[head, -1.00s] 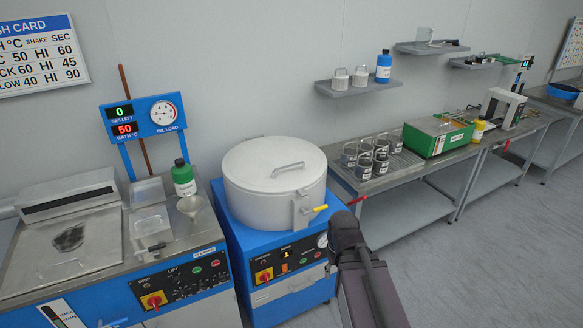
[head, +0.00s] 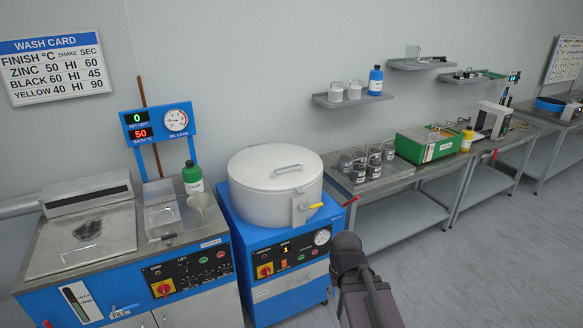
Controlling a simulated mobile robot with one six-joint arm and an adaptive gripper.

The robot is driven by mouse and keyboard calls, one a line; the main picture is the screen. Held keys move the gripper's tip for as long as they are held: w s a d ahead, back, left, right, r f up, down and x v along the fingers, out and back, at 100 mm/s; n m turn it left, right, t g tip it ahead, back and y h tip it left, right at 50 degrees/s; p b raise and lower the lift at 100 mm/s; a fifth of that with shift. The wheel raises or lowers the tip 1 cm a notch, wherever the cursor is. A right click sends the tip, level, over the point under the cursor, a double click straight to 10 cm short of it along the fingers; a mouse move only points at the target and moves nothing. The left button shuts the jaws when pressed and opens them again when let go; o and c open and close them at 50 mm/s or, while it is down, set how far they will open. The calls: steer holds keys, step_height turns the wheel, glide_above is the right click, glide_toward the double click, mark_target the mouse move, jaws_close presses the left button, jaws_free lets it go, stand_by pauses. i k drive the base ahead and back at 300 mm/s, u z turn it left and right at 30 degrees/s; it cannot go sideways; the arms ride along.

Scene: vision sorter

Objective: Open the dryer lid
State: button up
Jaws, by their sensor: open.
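The dryer is a white round drum (head: 275,205) on a blue cabinet (head: 237,232). Its flat white lid (head: 250,168) lies closed on the drum, with a bar handle (head: 287,170) on top. A latch bracket with a yellow-tipped lever (head: 315,206) sits at the drum's front right; the lever points right. My dark arm rises from the bottom edge, just right of the dryer cabinet. No gripper fingers can be made out, and nothing of my arm visibly touches the lid or lever.
A steel bench (head: 410,178) with several beakers and a green box (head: 428,146) stands right. Wall shelves (head: 352,99) hang behind. The floor (head: 480,260) at right is clear.

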mark_target(272, 165)
steer(key=u, duration=0.2)
steer(key=i, duration=1.25)
steer(key=z, duration=0.05)
